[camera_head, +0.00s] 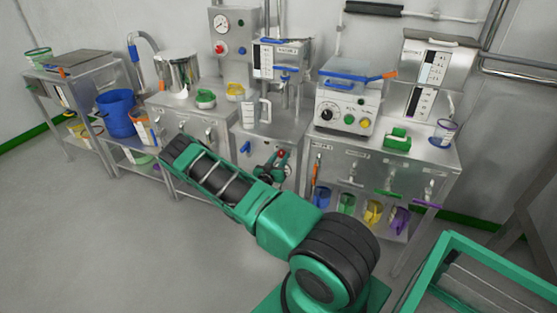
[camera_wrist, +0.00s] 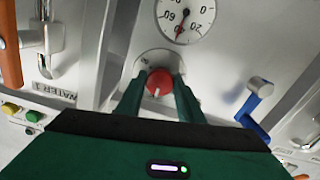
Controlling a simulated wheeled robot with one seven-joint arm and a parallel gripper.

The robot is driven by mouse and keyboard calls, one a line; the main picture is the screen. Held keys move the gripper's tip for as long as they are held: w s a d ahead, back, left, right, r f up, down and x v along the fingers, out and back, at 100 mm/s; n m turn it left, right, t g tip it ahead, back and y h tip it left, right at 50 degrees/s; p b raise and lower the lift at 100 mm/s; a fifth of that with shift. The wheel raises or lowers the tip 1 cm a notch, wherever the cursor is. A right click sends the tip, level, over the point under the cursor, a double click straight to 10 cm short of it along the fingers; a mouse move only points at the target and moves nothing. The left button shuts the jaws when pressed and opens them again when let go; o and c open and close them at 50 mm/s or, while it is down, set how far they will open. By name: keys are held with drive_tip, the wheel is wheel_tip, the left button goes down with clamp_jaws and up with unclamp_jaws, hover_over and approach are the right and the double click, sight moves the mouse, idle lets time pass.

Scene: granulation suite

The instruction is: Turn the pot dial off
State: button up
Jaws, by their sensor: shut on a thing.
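A red round dial (camera_wrist: 159,78) with a white mark on its lower side sits on a pale metal panel in the wrist view. My gripper (camera_wrist: 160,88) is shut on it, with one green finger on each side. In the head view my gripper (camera_head: 271,168) is at the front of the middle bench, and a bit of red shows at its tip. Much of the dial's surround is hidden there by my arm. A large steel pot (camera_head: 179,70) stands on the bench at the left.
A round gauge (camera_wrist: 186,17) and a blue lever (camera_wrist: 256,104) are close to the dial. An orange handle (camera_wrist: 9,50) is at the wrist view's left edge. A control box with knobs (camera_head: 346,109) stands on the right bench. A green-framed cart (camera_head: 437,262) is at lower right. Floor at left is clear.

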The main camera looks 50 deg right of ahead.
drive_tip(key=n, duration=0.3)
drive_tip(key=shift+w+a+n, duration=0.1)
drive_tip(key=shift+a+n, duration=0.05)
drive_tip(key=shift+n, duration=0.25)
drive_tip(key=n, duration=0.3)
drive_tip(key=shift+n, duration=0.3)
drive_tip(key=n, duration=1.1)
drive_tip(key=shift+n, duration=0.4)
drive_tip(key=n, duration=0.4)
drive_tip(key=shift+n, duration=0.3)
drive_tip(key=o, duration=0.8)
drive_tip(key=shift+o, duration=1.3)
drive_tip(key=shift+r, duration=0.1)
